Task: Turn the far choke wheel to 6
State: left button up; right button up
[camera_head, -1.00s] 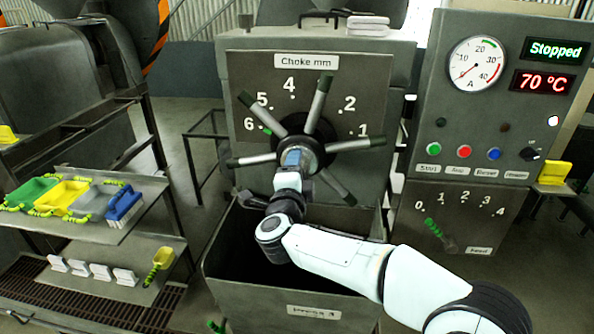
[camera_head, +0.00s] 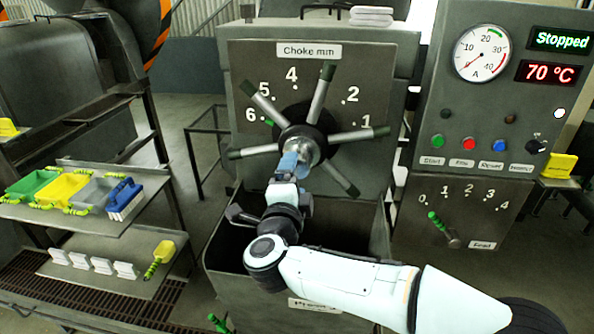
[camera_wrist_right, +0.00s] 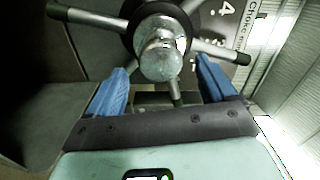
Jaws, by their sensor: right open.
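The choke wheel (camera_head: 302,138) has a silver hub and several metal spokes with dark green tips. It stands before a plate (camera_head: 372,75) labelled "Choke mm", with 1, 2, 4, 5 and 6 readable. A small green mark (camera_head: 268,122) shows beside the 6. My right gripper (camera_head: 290,160) is open in front of the hub, just below it. In the right wrist view its blue fingers (camera_wrist_right: 162,68) stand apart, with the hub (camera_wrist_right: 161,52) beyond and between them; I cannot tell whether they touch. My left gripper is out of view.
Below the wheel is an open dark bin (camera_head: 225,262). A control panel (camera_head: 470,100) reads "Stopped" and 70 °C, with a green-handled lever (camera_head: 440,225) beneath. Shelves at left hold coloured trays (camera_head: 62,190), a blue brush (camera_head: 123,195) and a yellow scoop (camera_head: 163,252).

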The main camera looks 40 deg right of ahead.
jog(key=v, duration=0.6)
jog(key=shift+b, duration=0.4)
jog(key=shift+a+f, duration=0.1)
jog(key=shift+a, duration=0.05)
